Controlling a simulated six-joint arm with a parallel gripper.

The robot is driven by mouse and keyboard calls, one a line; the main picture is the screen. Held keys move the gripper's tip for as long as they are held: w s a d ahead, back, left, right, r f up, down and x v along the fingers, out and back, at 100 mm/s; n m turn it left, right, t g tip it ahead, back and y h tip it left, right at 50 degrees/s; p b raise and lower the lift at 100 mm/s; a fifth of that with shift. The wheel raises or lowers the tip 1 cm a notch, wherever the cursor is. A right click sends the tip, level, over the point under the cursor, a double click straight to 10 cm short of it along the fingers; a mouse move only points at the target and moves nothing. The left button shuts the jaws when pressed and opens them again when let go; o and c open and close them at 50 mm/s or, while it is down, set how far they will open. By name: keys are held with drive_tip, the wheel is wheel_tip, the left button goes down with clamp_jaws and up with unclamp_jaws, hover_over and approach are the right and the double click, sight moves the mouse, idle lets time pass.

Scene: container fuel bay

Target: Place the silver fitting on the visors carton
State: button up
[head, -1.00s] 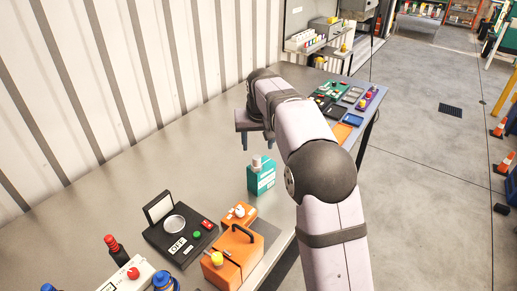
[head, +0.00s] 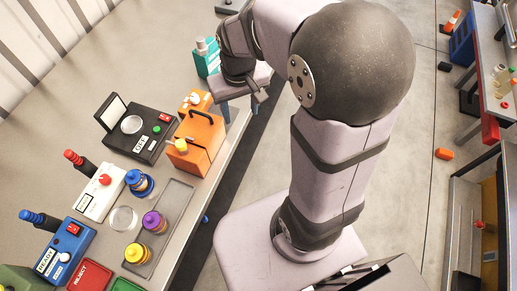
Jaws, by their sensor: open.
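A teal carton (head: 207,63) stands on the bench left of my arm in the head view. Its label is too small to read, so I cannot tell if it is the visors carton. A pale grey piece (head: 202,46) sits upright on its top; it may be the silver fitting, but I cannot tell for sure. My gripper (head: 237,110) is open, its two blue-grey fingers apart and nothing visible between them. It is over the bench's front edge, nearer the camera than the teal carton and right of the orange case.
An orange case (head: 199,145) with a handle stands close to my gripper. A black device (head: 138,130), a white box (head: 101,192), a blue READY box (head: 66,251) and a grey tray (head: 170,225) with small bottles crowd the near bench. Bare bench lies behind them.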

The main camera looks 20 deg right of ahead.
drive_tip(key=s+f+g, duration=0.1)
drive_tip(key=s+f, duration=0.3)
drive_tip(key=s, duration=0.7)
drive_tip(key=shift+d, duration=0.1)
idle(0.7)
